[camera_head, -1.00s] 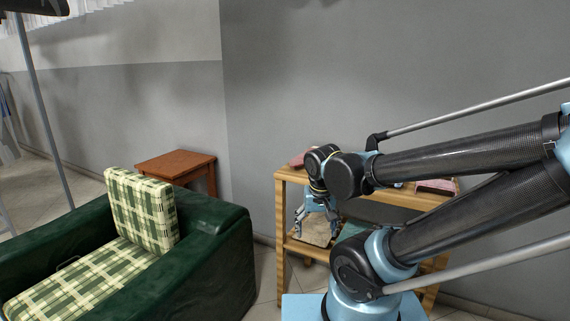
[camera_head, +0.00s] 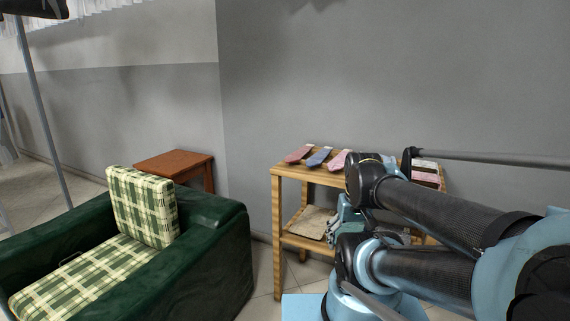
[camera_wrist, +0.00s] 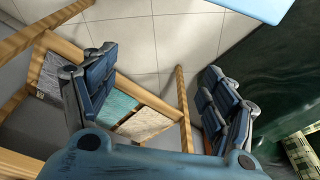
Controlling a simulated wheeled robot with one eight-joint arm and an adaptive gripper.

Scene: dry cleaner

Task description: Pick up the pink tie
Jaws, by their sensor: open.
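Several ties lie in a row on the top of a wooden shelf unit (camera_head: 277,190) in the head view. The leftmost tie (camera_head: 298,155) is dusky pink, a blue tie (camera_head: 319,157) lies beside it, and a lighter pink tie (camera_head: 338,160) comes third. My arm hides part of the row's right side. My gripper (camera_head: 338,230) is low in front of the shelf, below the tabletop and partly hidden by my arm. In the wrist view its fingers (camera_wrist: 160,92) are spread wide with nothing between them. No tie is clearly visible there.
A folded beige cloth (camera_head: 308,222) lies on the lower shelf. Pink and white folded items (camera_head: 426,172) lie at the top's right end. A green armchair (camera_head: 215,250) with plaid cushions stands left, a small brown table (camera_head: 175,166) behind it. Tiled floor lies between.

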